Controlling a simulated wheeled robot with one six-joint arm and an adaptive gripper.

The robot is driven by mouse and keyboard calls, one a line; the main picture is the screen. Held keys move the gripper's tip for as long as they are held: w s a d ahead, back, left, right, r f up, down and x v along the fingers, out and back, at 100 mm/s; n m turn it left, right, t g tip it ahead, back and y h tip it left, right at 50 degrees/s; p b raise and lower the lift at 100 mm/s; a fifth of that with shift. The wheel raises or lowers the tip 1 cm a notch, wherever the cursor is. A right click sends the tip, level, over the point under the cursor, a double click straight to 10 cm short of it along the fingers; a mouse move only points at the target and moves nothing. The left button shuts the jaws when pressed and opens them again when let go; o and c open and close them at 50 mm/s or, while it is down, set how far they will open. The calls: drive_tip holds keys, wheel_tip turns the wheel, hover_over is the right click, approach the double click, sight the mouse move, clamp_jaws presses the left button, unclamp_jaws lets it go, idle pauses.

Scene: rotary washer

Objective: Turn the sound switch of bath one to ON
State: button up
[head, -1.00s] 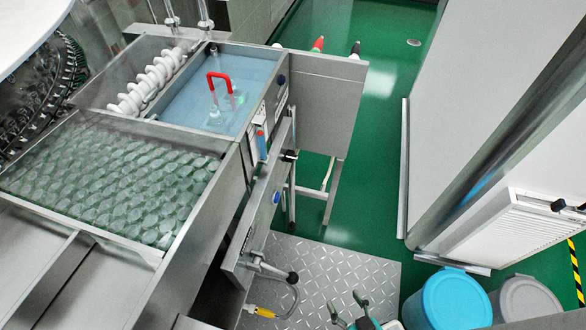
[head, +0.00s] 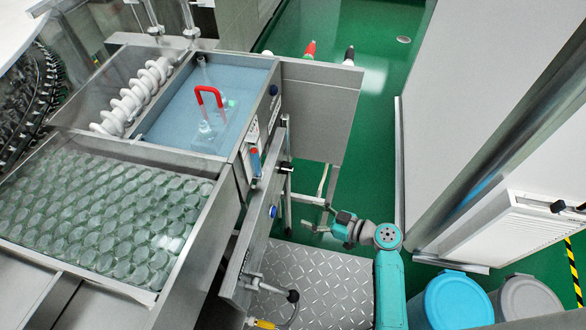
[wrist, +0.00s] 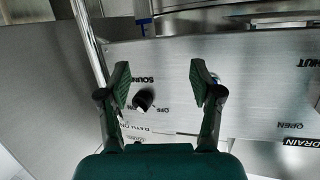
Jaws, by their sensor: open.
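In the wrist view the sound switch (wrist: 143,99) is a small black knob on a grey metal panel (wrist: 245,85). "SOUND", "OFF" and a partly hidden "BATH ON…" label stand around it. My gripper (wrist: 160,82) is open, its two green-padded fingers spread. The knob appears between them, nearer the left finger, with no visible contact; the remaining gap in depth is hard to judge. In the head view my gripper (head: 319,218) is to the right of the washer's front side, pointing left towards it. I cannot identify the sound switch surely in the head view.
In the wrist view a "DRAIN" label (wrist: 297,143) is at right. In the head view a black-handled valve (head: 292,295) sticks out below the panel. A metal side plate (head: 320,105) juts out behind my gripper. Green floor (head: 365,150) is open to the right.

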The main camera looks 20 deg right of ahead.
sight(288, 168)
drive_tip(key=w+d+r+n+y, duration=0.4)
drive_tip(key=w+d+r+n, duration=0.15)
drive_tip(key=r, duration=0.35)
drive_tip(key=x, duration=1)
drive_tip(key=shift+r, duration=0.35)
drive_tip(key=c, duration=1.1)
drive_tip(key=shift+c, duration=0.2)
